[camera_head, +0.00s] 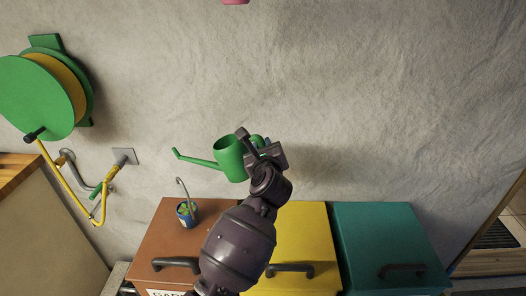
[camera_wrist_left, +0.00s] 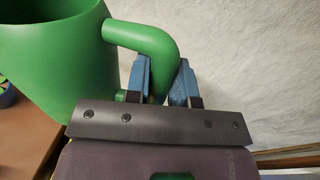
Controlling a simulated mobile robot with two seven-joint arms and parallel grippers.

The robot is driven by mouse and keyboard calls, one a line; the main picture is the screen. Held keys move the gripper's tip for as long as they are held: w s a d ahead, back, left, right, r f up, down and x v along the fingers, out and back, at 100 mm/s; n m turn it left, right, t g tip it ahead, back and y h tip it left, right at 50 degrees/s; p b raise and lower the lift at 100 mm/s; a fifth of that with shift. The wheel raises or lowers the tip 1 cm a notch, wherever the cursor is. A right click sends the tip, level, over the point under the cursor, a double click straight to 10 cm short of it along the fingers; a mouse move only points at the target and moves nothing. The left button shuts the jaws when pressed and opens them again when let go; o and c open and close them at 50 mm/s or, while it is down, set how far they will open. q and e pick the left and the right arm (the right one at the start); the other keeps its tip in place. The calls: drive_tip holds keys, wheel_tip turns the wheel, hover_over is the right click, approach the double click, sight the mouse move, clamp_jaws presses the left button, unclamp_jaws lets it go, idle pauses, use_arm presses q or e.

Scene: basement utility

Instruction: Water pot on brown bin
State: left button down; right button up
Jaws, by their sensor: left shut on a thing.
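A green watering can (camera_head: 230,158) is held up above the bins, with its spout pointing left. My left gripper (camera_head: 262,142) is shut on its handle; the left wrist view shows the blue fingers (camera_wrist_left: 165,82) around the green handle (camera_wrist_left: 150,42) beside the can body (camera_wrist_left: 60,50). A small blue pot (camera_head: 186,214) with a green plant and a grey hooked stick stands on the brown bin (camera_head: 150,235). The can's spout is above and to the left of the pot. My right gripper is not in view.
A yellow bin (camera_head: 305,235) and a teal bin (camera_head: 385,240) stand right of the brown bin, all with dark handles. A green hose reel (camera_head: 40,95) and a yellow hose (camera_head: 72,198) are on the wall at left. The wall behind the can is bare.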

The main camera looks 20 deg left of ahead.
use_arm(q)
drive_tip(key=shift+a+r, duration=0.1)
drive_tip(key=shift+r, duration=0.2)
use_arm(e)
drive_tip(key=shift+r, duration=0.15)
use_arm(q)
drive_tip(key=shift+r+n, duration=0.15)
drive_tip(key=shift+n, duration=0.15)
drive_tip(key=shift+a+p, duration=0.1)
drive_tip(key=shift+p, duration=0.2)
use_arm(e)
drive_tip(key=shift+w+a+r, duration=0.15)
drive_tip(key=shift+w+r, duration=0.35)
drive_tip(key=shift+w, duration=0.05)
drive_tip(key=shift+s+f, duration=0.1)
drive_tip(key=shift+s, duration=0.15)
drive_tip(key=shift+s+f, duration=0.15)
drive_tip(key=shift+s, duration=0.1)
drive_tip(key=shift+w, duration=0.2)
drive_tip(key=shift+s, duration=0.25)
